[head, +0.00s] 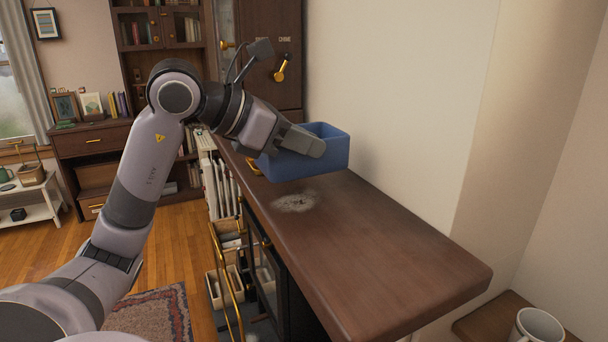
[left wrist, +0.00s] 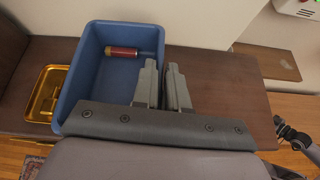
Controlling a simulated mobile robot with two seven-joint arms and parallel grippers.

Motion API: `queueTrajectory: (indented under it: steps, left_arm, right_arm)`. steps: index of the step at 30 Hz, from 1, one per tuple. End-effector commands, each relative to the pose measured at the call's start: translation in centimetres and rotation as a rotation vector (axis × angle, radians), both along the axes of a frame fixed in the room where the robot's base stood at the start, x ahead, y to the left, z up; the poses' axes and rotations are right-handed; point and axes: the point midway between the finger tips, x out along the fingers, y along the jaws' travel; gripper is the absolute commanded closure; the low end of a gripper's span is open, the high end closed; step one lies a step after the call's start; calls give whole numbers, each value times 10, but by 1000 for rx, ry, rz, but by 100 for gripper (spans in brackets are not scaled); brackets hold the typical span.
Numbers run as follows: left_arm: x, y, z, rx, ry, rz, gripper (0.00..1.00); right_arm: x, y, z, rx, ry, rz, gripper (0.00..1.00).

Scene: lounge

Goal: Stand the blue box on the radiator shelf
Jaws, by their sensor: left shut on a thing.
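The blue box (head: 325,162) is an open-topped bin over the far part of the long brown wooden shelf (head: 390,255). My left gripper (head: 312,146) is shut on one side wall of the box. In the left wrist view, the fingers (left wrist: 164,88) straddle the right wall of the blue box (left wrist: 85,88). A red and dark cylinder-shaped tool (left wrist: 124,52) lies inside it. The box looks slightly tilted; whether its base touches the shelf is hard to tell.
A grey dusty patch (head: 296,202) marks the shelf in front of the box. The shelf's near part is bare, against the pale wall. A white mug (head: 538,326) stands on a lower wooden surface at the bottom right. A brass-handled dark cabinet (head: 280,50) stands behind.

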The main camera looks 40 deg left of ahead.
Motion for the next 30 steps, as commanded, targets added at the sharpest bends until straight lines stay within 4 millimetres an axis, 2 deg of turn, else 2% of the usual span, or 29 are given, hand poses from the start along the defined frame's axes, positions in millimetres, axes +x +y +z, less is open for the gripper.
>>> queueTrajectory:
  steps: [7, 15, 29, 30]
  left_arm:
    - [0, 0, -15, 0, -4, 0, 100]
    - [0, 0, -44, 0, -3, -1, 100]
    - [0, 0, -51, 2, -4, 1, 100]
    - [0, 0, -50, 1, -1, 0, 74]
  right_arm:
    - [0, 0, -3, 0, 1, 0, 100]
    - [0, 0, -7, 0, 1, 0, 100]
    - [0, 0, -12, 0, 1, 0, 100]
    - [0, 0, -10, -1, 1, -1, 100]
